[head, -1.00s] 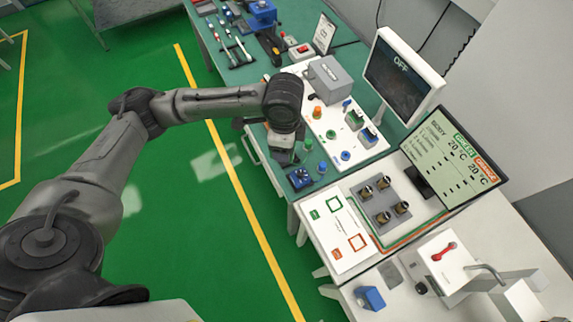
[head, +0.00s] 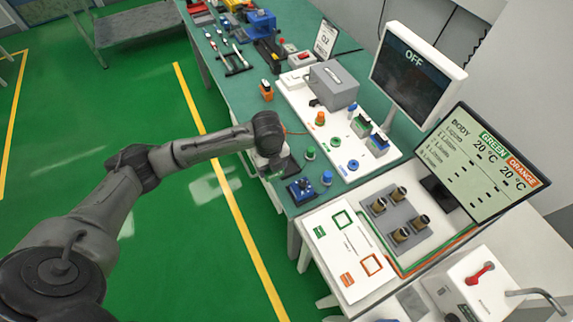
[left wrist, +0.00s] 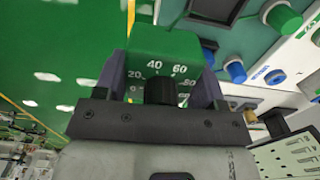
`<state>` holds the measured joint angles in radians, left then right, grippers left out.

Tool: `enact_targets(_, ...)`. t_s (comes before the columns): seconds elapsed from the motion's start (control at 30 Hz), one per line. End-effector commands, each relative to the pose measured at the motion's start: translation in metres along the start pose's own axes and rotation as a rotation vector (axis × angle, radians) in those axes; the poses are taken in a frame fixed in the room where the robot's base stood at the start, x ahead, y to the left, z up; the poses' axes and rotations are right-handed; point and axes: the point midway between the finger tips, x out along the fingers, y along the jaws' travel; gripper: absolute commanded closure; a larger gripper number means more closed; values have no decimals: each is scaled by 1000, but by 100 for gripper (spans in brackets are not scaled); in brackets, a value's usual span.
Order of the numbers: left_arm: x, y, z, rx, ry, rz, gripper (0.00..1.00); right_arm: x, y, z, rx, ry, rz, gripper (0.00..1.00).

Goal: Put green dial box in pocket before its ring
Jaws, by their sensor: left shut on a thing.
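The green dial box (left wrist: 165,48), with white numbers and a black knob, is between the fingers of my left gripper (left wrist: 166,84) in the left wrist view. The gripper is shut on it. Which pocket belongs to the green ring I cannot tell. My right gripper is not in view.
A blue dial box (head: 300,190) sits near the bench edge, close to my gripper. A green knob (head: 310,153) and a blue knob (head: 326,177) stand near the panel. An orange box (head: 266,90) lies farther back. A grey box (head: 334,84) and monitor (head: 415,75) stand behind.

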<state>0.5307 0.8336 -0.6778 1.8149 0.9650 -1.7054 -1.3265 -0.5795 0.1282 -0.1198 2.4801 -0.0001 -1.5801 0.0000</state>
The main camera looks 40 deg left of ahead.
Motion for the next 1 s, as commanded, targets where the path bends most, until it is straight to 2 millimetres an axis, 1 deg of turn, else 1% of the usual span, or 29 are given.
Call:
enact_targets(0.03, 7, -12, 5, -4, 1, -3, 84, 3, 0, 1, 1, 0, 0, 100)
enact_targets(0.2, 27, -40, 22, -4, 1, -3, 84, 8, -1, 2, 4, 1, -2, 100)
enact_targets(0.4, 42, -63, 36, -3, 1, -3, 84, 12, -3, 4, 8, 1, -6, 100)
enact_targets(0.6, 48, -72, 41, -1, -1, -2, 84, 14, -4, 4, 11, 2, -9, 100)
enact_targets(0.77, 52, -73, 42, -1, -1, -1, 84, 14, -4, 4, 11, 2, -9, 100)
enact_targets(0.87, 61, -72, 42, -1, 0, -1, 84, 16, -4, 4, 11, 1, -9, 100)
enact_targets(1.0, 79, -72, 41, -1, 1, 0, 84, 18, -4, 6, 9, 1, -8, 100)
